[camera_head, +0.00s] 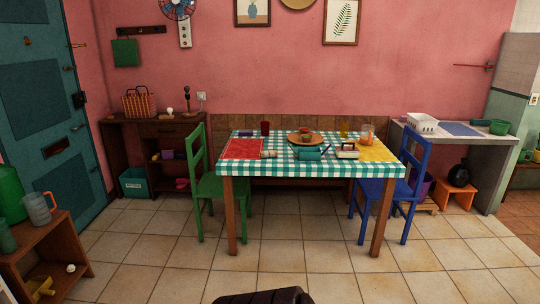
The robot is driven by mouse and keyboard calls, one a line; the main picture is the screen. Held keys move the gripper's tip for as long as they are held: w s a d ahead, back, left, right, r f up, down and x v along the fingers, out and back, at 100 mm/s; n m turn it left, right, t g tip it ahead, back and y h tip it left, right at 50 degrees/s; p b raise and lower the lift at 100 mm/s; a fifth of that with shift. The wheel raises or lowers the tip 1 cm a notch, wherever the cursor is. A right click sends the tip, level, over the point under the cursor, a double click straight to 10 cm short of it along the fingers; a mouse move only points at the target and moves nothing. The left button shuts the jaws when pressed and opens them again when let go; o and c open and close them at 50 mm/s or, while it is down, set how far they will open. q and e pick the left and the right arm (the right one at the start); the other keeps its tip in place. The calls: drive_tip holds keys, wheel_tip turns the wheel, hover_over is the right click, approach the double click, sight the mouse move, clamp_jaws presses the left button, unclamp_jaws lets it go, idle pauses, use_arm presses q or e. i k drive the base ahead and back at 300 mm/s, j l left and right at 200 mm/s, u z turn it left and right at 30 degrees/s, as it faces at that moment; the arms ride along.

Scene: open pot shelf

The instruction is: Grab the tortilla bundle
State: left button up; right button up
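The dining table (300,168) has a teal and white checked cloth and stands in the middle of the room. A teal bundle-like item (308,153) lies near the table's front edge, left of a pale box-like item with a dark handle (347,151). A small beige item (268,154) lies to its left. I cannot tell for sure which of these is the tortilla bundle; they are small in the view. Neither of my grippers is in view.
A green chair (206,190) stands at the table's left end and a blue chair (404,192) at its right. A round wooden board (292,138) is behind the bundle. A low wooden shelf (62,240) stands front left. The tiled floor before the table is clear.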

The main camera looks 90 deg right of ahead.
sight(272, 153)
drive_tip(key=z, duration=2.8)
